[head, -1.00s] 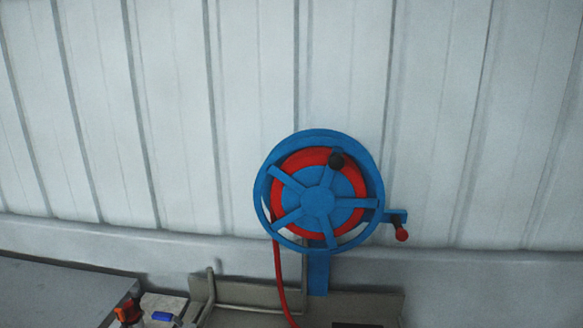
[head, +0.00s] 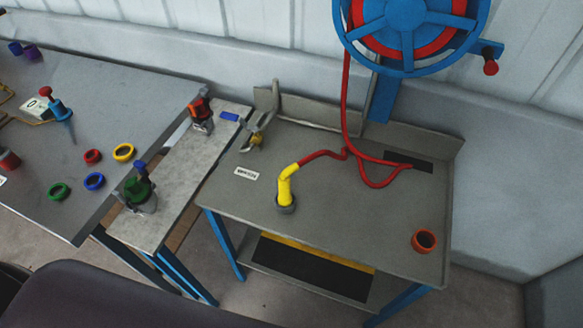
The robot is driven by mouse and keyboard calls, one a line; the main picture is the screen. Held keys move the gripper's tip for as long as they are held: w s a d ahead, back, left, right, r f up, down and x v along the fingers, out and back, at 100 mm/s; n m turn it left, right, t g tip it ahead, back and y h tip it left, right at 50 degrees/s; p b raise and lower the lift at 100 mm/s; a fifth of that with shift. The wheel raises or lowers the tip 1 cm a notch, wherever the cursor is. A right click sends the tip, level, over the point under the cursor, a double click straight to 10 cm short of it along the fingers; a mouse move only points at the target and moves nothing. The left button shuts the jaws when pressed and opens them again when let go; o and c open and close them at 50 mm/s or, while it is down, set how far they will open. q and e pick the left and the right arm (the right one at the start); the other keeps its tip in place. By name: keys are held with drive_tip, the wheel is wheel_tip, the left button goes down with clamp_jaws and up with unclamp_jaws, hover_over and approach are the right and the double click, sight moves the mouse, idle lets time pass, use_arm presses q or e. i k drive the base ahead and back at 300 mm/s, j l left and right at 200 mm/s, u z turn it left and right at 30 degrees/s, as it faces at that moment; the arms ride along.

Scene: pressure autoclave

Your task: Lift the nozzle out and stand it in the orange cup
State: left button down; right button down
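The yellow nozzle (head: 286,186) stands nearly upright on the grey table, with its bent top toward the right. Its lower end sits in a dark grey round holder (head: 286,207), which hides the tip. A red hose (head: 320,155) runs from the nozzle's top across the table and up to the reel. The orange cup (head: 424,241) stands at the table's front right corner; its opening looks dark and empty. Neither of my grippers is in view.
A blue and red hose reel (head: 406,28) stands behind the grey table (head: 350,225). A bracket (head: 258,130) and white label (head: 246,173) are at the table's left. Left are a narrow bench (head: 178,200) with valves and a table with coloured rings. The grey table's front middle is clear.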

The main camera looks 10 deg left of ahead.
sight(285, 197)
drive_tip(key=l+z, duration=0.15)
drive_tip(key=z, duration=0.2)
drive_tip(key=i+l+z, duration=0.1)
drive_tip(key=z, duration=0.25)
drive_tip(key=u, duration=1.4)
drive_tip(key=l+u, duration=0.1)
drive_tip(key=l, duration=0.35)
drive_tip(key=k+l+u, duration=0.1)
drive_tip(key=l, duration=0.35)
drive_tip(key=l+u, duration=0.15)
drive_tip(key=l, duration=0.3)
drive_tip(key=k, duration=0.05)
